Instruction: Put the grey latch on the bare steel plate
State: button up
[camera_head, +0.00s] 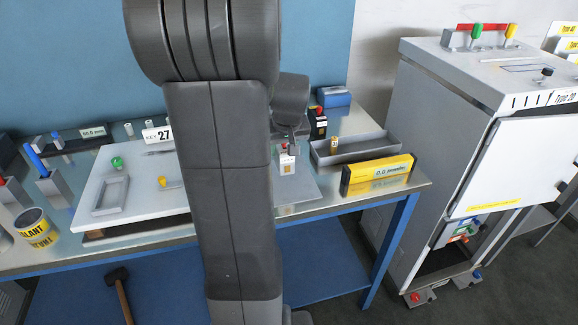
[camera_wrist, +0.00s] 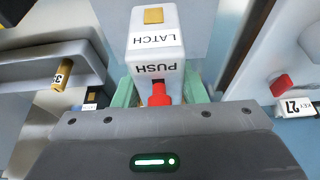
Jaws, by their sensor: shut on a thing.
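The grey latch (camera_wrist: 156,50) is a pale block marked "PUSH" and "LATCH", with a red button and a gold square. My gripper (camera_wrist: 160,92) is shut on it, with a pale green finger on either side of its near end. In the head view the latch (camera_head: 288,166) hangs below my gripper (camera_head: 290,146), over or at the bare steel plate (camera_head: 304,188). I cannot tell whether the latch touches the plate. My arm hides the plate's left part.
A grey tray (camera_head: 372,147) with a brass cylinder (camera_head: 334,145) stands right of the latch, behind a yellow-and-black box (camera_head: 378,174). A black box with a red top (camera_head: 317,123) stands behind. A white board (camera_head: 90,200) lies left. A grey cabinet (camera_head: 425,120) stands beyond the table's right end.

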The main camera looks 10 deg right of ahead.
jog(key=shift+f, duration=2.65)
jog(key=shift+f, duration=0.1)
jog(key=shift+f, duration=0.15)
jog(key=o, duration=1.2)
jog(key=shift+s+r, duration=0.1)
jog(key=shift+r, duration=0.55)
jog(key=v, duration=1.1)
jog(key=shift+s, duration=0.2)
